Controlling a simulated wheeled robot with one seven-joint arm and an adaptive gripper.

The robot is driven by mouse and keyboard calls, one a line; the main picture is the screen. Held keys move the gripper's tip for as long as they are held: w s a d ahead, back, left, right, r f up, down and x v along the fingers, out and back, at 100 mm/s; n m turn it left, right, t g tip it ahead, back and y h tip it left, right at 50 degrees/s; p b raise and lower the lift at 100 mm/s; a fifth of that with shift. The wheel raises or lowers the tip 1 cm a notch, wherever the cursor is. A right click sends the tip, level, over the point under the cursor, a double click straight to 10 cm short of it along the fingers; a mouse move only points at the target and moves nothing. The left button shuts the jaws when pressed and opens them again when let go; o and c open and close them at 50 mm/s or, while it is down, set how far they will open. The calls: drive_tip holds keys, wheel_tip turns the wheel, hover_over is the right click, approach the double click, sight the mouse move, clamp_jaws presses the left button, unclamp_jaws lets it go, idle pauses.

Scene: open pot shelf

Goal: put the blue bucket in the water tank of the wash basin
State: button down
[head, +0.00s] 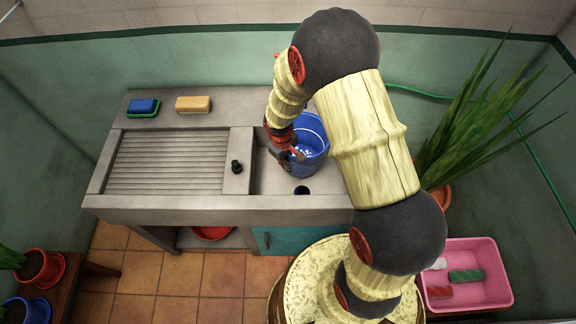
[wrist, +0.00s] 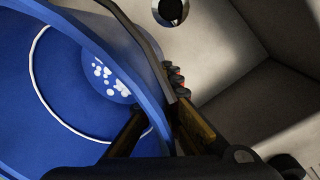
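The blue bucket (head: 309,150) is upright in the tank of the wash basin (head: 270,176), at the right part of the grey counter. My gripper (head: 290,153) is at the bucket's left rim, partly hidden by my arm. In the wrist view, one finger is inside the bucket (wrist: 50,120) and one outside, close together with the bucket wall between them. My gripper (wrist: 160,112) looks shut on that wall. A dark round drain (wrist: 170,10) shows on the tank floor beside the bucket. I cannot tell whether the bucket's bottom touches the floor.
A ribbed washboard (head: 168,162) fills the counter's left part, with a dark tap knob (head: 236,166) at its right. A blue-and-green sponge (head: 143,107) and a tan brush (head: 193,104) lie at the back. A potted plant (head: 470,140) and pink tub (head: 495,255) stand right.

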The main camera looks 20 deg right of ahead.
drive_tip(key=shift+d+f, duration=0.2)
drive_tip(key=shift+f, duration=0.4)
drive_tip(key=shift+s, duration=0.1)
drive_tip(key=shift+f+b, duration=0.4)
drive_tip(key=shift+f, duration=0.05)
drive_tip(key=shift+f, duration=0.15)
drive_tip(key=c, duration=2.1)
unclamp_jaws()
drive_tip(key=shift+o, duration=0.3)
